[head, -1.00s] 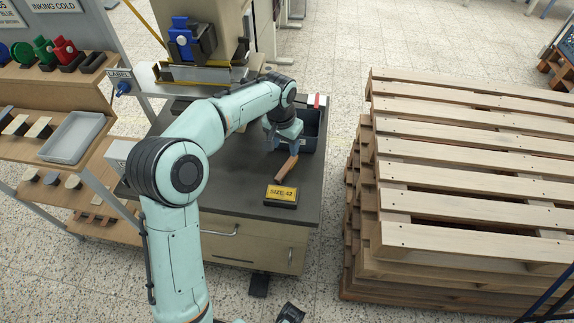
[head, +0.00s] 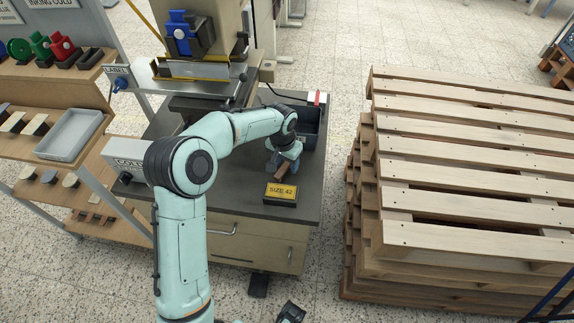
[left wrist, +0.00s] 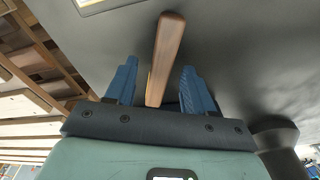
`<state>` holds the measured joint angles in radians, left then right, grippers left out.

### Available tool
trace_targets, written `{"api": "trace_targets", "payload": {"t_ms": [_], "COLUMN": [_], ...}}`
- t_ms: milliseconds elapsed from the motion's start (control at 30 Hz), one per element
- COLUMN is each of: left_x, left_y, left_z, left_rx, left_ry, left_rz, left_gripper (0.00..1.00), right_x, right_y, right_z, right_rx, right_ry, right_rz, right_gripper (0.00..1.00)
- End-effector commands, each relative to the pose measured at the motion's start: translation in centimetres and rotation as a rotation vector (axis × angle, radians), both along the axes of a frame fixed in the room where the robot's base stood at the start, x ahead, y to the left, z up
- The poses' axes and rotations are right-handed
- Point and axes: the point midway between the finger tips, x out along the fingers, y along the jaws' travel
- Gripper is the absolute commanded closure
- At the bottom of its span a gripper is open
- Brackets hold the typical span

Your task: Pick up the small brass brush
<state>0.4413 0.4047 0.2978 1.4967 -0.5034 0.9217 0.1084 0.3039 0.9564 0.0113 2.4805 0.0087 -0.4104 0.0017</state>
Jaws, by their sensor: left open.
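The small brass brush shows as a brown wooden handle in the left wrist view (left wrist: 166,52), and a short part of it shows in the head view (head: 284,178) on the dark worktop. My left gripper (head: 283,168) is open over it, with its blue fingers pointing down. In the left wrist view, the two fingertips (left wrist: 158,75) stand on either side of the handle, with a gap on both sides. The brass bristles cannot be made out.
A yellow and black box marked SIZE 42 (head: 281,194) lies just in front of the brush. A dark open bin (head: 310,130) stands behind the gripper. The press (head: 195,85) rises at the back left. Stacked pallets (head: 470,170) fill the right, beyond a floor gap.

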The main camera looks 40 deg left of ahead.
Motion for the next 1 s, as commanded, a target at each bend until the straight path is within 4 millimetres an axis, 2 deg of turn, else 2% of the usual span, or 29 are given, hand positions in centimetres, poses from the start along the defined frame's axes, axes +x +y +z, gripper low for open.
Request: {"api": "trace_targets", "payload": {"t_ms": [833,1000], "left_x": [0.01,0.01], "left_y": [-0.03,-0.02], "left_z": [-0.42,-0.41], "left_rx": [0.0,0.0], "left_ry": [-0.001,-0.001], "left_rz": [0.0,0.0], "left_gripper": [0.47,1.0], "right_x": [-0.06,-0.06], "right_y": [0.0,0.0], "right_z": [-0.18,-0.18], "right_rx": [0.001,0.001], "right_ry": [0.002,0.002], "right_rz": [0.001,0.001], "right_gripper": [0.57,0.57]}}
